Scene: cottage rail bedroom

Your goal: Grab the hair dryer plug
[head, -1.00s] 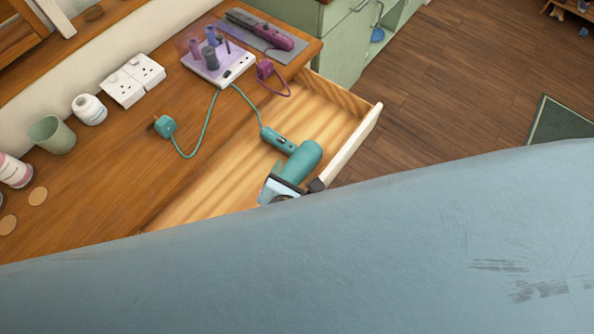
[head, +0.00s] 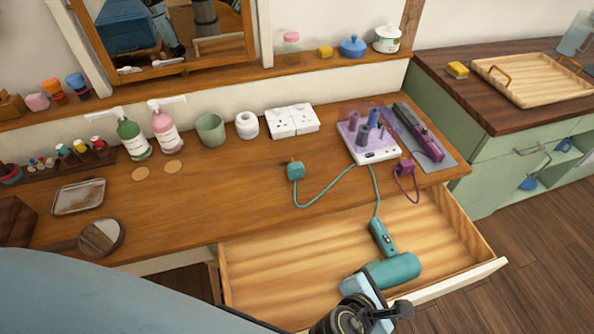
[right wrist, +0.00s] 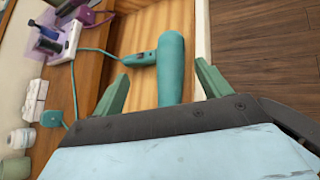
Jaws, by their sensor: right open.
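The teal hair dryer plug (head: 295,170) lies on the wooden tabletop, left of the white socket block. It also shows at the left of the right wrist view (right wrist: 52,118). A teal cord runs from it toward the block, and another stretch runs down to the teal hair dryer (head: 393,268) in the open drawer. My right gripper (head: 368,287) is over the drawer at the hair dryer's near end. In the right wrist view its green fingers (right wrist: 160,86) are apart, with the hair dryer's barrel (right wrist: 171,62) showing between them; contact cannot be told. My left gripper is not in view.
The open drawer (head: 280,262) juts out below the tabletop. The white block (head: 368,140) holds purple items, with a purple plug (head: 405,168) and straightener (head: 425,142) beside it.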

